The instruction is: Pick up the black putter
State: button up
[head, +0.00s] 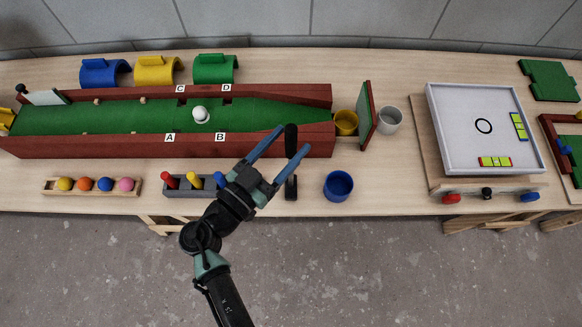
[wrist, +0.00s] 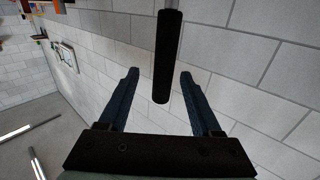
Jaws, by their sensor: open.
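The black putter (head: 290,142) is at the front edge of the green-floored lane, and its black lower part (head: 291,187) shows on the table below. My gripper (head: 296,138) is open, with one blue finger on each side of the putter's black upper part. In the wrist view the putter (wrist: 168,50) reaches in from the top edge as a dark bar, and its end lies between the two open fingers of my gripper (wrist: 159,74). Gaps show on both sides of it. My gripper hides part of the putter in the head view.
A rack with red, yellow and blue pegs (head: 183,192) is under my wrist at left. A blue cup (head: 338,186) stands close to the right. The lane's red wall (head: 70,146) runs behind. A white ball (head: 200,114) lies in the lane.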

jog(key=p+x, duration=0.1)
jog(key=x, duration=0.4)
jog(key=shift+w+a+p, duration=0.1)
jog(key=shift+w+p, duration=0.1)
jog(key=shift+p, duration=0.1)
grip_shut()
